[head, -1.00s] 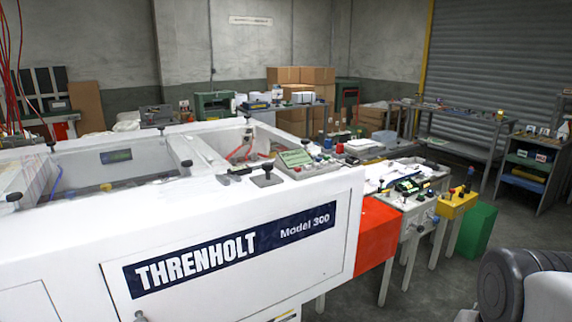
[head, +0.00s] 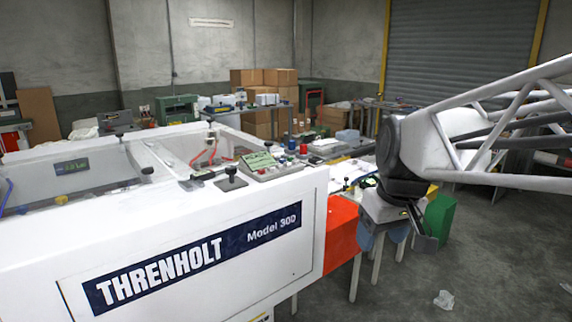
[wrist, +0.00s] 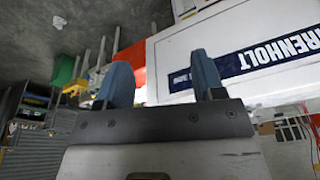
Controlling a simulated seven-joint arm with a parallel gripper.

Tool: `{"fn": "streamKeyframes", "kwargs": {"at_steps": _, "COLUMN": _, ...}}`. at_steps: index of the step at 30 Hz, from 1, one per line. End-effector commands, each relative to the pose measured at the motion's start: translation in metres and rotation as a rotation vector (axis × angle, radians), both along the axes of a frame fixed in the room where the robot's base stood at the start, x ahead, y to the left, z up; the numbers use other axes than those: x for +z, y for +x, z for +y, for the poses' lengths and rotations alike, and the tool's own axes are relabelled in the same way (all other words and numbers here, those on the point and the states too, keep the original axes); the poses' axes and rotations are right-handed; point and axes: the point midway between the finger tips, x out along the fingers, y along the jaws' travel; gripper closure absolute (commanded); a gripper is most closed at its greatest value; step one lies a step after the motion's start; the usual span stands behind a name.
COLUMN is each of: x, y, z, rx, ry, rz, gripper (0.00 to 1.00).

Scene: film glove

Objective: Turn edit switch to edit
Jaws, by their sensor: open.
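The white THRENHOLT machine (head: 215,245) fills the left and middle of the head view. A small sloped control panel (head: 258,163) with a pale green display and several small coloured controls sits on its right end. I cannot make out which control is the edit switch, or its position. My gripper (wrist: 160,78) shows two blue fingers standing apart, with nothing between them, in the wrist view. In the head view my arm reaches in from the right, and the gripper is low at the right of the machine's orange end, apart from the panel.
A black knob on a square base (head: 231,178) stands left of the panel. An orange block (head: 341,232) adjoins the machine's right end. A green box (head: 440,217) stands behind my gripper. The floor at right is open, with crumpled paper (head: 444,299).

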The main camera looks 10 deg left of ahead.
Motion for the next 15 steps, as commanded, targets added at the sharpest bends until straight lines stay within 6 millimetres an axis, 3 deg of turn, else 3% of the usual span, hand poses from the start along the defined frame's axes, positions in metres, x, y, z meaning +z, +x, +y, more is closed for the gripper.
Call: {"fn": "streamKeyframes", "kwargs": {"at_steps": 15, "x": 0.048, "y": 0.125, "z": 0.092, "rx": 0.38, "ry": 0.035, "rz": -0.012, "gripper": 0.38}}
